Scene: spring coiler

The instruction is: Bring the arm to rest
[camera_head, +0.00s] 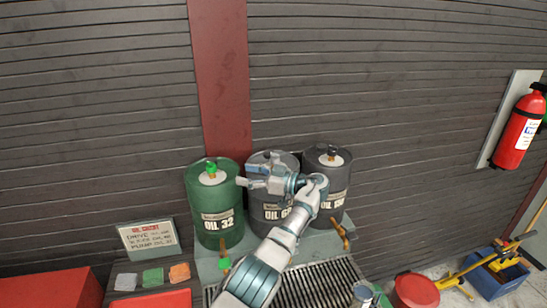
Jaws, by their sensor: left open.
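My left arm (255,283) reaches up from the bottom middle of the head view. Its gripper (246,177) points left, in front of the grey OIL 68 drum (262,225), whose top it partly covers. The jaws are open, with nothing seen between them. The green OIL 32 drum (216,195) stands just left of the fingertips; I cannot tell whether they touch it. My right gripper is not in view.
A dark drum (325,170) stands at the right of the row, above a slatted grate (318,284). A sign (148,237) and coloured cloths (152,277) are at left. A red fire extinguisher (519,132) hangs at right. A blue box (497,284) and red lid (416,290) are lower right.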

